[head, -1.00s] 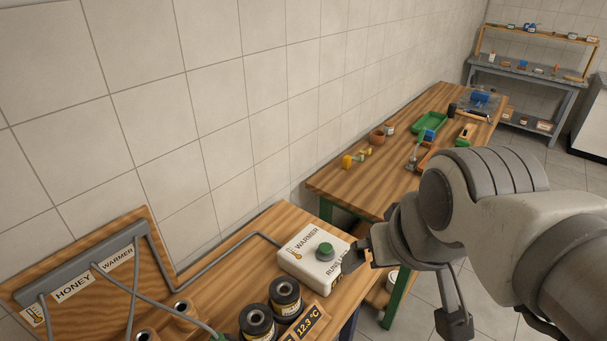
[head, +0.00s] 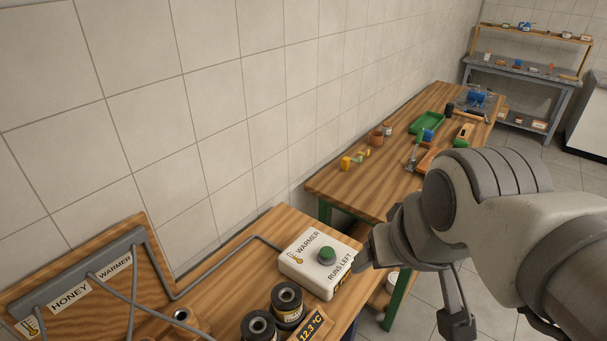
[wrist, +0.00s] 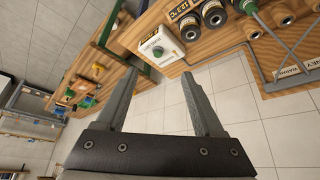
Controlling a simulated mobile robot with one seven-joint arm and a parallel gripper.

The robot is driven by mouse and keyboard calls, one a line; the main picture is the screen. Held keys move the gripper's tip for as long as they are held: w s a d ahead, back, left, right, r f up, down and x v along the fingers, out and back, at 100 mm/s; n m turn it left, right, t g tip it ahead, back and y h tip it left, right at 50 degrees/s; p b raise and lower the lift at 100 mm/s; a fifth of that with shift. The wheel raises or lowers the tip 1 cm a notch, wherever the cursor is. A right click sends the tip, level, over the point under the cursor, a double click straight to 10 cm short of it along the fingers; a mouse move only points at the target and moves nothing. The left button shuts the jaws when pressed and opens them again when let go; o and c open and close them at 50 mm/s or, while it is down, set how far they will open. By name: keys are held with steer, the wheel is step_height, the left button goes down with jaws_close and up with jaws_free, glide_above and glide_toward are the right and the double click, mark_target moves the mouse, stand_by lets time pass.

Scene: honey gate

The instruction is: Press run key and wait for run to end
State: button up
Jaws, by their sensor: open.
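The white warmer box (head: 303,272) stands on the near wooden bench, marked "WARMER" and "RUNS LEFT". A round green key (head: 327,255) sits on its top and stands clear of any finger. In the wrist view the box (wrist: 151,45) and its green key (wrist: 158,53) show beyond the fingertips. My gripper (wrist: 160,72) is open and empty, its two fingers wide apart. In the head view my gripper is just right of the box, mostly hidden by my own wrist; I cannot tell whether it touches the box. A display (head: 311,324) reads 12.3 °C.
Two dark jars (head: 287,299) stand in front of the box. A cable runs from the box to the "HONEY WARMER" board (head: 70,297). A second wooden table (head: 350,187) holds a green tray (head: 426,128) and small items. A grey shelf (head: 520,72) stands behind.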

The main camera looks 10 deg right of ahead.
jaws_close()
stand_by(1.4)
